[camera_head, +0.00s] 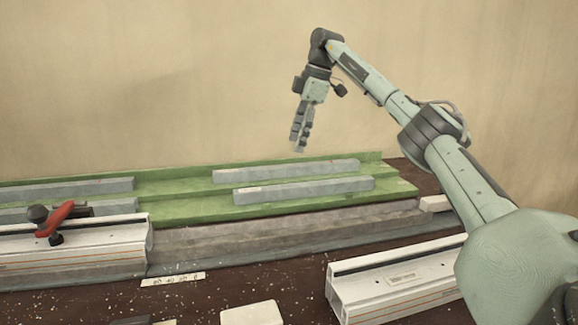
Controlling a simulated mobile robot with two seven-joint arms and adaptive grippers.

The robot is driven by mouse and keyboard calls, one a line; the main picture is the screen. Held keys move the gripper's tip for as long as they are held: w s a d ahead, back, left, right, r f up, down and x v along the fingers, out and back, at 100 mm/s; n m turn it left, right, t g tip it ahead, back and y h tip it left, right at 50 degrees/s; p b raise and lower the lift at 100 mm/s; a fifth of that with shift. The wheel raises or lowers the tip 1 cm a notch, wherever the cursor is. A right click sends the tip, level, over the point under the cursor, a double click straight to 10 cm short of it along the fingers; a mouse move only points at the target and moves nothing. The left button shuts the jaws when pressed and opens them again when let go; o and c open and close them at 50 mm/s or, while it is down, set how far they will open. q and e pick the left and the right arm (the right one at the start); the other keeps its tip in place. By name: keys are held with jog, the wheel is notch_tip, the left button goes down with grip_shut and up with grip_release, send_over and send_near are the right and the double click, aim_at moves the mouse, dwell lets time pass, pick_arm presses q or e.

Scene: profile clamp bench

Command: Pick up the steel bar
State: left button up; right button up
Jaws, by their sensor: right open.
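Several grey metal bars lie flat on a long green stepped tray (185,184). One bar (300,189) lies at the front right of the tray, and another bar (285,171) lies just behind it. A third bar (70,189) is at the left. Which of them is the steel bar, I cannot tell. My right gripper (299,149) points down, open and empty. It hangs in the air above the right-hand bars, apart from them. My left gripper is not in view.
A long dull grey strip (290,229) runs in front of the tray. A white profile (75,254) with a red-handled clamp (55,218) is at the left. Another profile (400,281) is at the right. A white block (252,314) and labelled strip (173,279) lie on the dark bench.

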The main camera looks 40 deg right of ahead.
aim_at(290, 166)
jog(key=x, duration=0.7)
jog(key=shift+w+d+f, duration=0.25)
jog(key=shift+d+f, duration=0.05)
jog(key=shift+c, duration=0.3)
grip_shut()
jog(key=shift+r, duration=0.1)
